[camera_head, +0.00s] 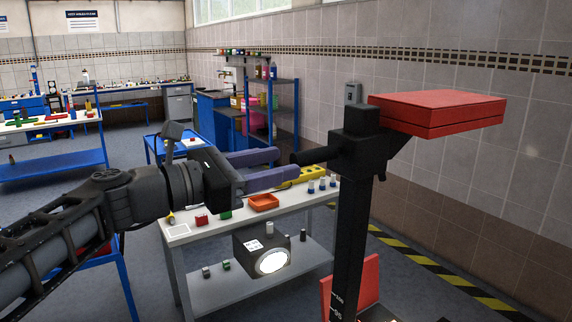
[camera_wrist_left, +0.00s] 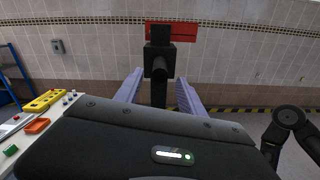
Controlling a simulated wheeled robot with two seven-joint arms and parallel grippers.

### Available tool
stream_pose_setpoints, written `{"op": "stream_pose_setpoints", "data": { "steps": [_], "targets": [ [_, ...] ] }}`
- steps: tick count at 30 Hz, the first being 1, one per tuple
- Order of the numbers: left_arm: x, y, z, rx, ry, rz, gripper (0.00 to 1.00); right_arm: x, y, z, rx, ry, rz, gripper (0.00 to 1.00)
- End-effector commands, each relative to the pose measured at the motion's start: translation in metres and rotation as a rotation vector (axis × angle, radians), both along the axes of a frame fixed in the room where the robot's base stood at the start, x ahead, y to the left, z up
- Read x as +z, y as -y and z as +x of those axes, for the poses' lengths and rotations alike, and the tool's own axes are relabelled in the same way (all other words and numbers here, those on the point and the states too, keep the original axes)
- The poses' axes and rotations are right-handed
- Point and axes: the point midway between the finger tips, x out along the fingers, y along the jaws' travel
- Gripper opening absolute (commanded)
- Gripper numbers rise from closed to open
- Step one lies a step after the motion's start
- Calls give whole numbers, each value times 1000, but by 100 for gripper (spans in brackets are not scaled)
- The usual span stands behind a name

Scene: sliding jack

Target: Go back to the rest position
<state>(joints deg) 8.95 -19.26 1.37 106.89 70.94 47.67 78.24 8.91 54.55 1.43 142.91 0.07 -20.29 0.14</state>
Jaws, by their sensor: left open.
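The sliding jack is a black upright post (camera_head: 352,230) with a black carriage (camera_head: 358,148) near its top, and a short black handle (camera_head: 307,157) sticks out of the carriage toward my left gripper. A red plate (camera_head: 437,108) is at the carriage's upper right. My left gripper (camera_head: 287,164) is open, with its purple fingers just left of the handle. In the left wrist view the jack's carriage (camera_wrist_left: 159,56) shows ahead, between and beyond the open fingers. The fingers appear empty and apart from the handle. My right gripper does not show.
A white-topped workbench (camera_head: 240,220) with an orange tray (camera_head: 264,202) and small parts stands behind the arm. A red piece (camera_head: 367,283) is low beside the post. Blue shelving (camera_head: 285,110) stands behind, and a tiled wall (camera_head: 480,165) runs along the right.

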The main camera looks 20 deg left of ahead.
Motion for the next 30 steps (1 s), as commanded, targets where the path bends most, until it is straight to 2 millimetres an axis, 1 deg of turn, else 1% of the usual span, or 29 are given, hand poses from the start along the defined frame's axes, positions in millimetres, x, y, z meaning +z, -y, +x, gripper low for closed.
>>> {"op": "stream_pose_setpoints", "data": {
  "steps": [12, 14, 17, 20, 23, 24, 26, 27, 29, 30],
  "targets": [
    [-1, 0, 1, 1, -2, 3, 47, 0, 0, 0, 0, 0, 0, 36],
    [-6, 0, 3, 2, -7, 10, 47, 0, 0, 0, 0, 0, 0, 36],
    [-24, 1, 13, 9, -27, 42, 47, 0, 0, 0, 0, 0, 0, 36],
    [-60, 2, 28, 18, -63, 107, 47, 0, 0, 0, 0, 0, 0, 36],
    [-117, 5, 46, 24, -115, 216, 47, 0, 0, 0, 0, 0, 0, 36],
    [-145, 6, 53, 20, -139, 274, 47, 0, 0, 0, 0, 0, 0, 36],
    [-192, 9, 61, 7, -174, 371, 47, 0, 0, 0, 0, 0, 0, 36],
    [-225, 11, 64, -8, -196, 442, 47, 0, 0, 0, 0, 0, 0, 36],
    [-276, 14, 66, -40, -225, 556, 47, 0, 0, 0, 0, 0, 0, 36],
    [-309, 17, 64, -69, -239, 632, 47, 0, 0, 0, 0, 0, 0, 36]
  ]
}}
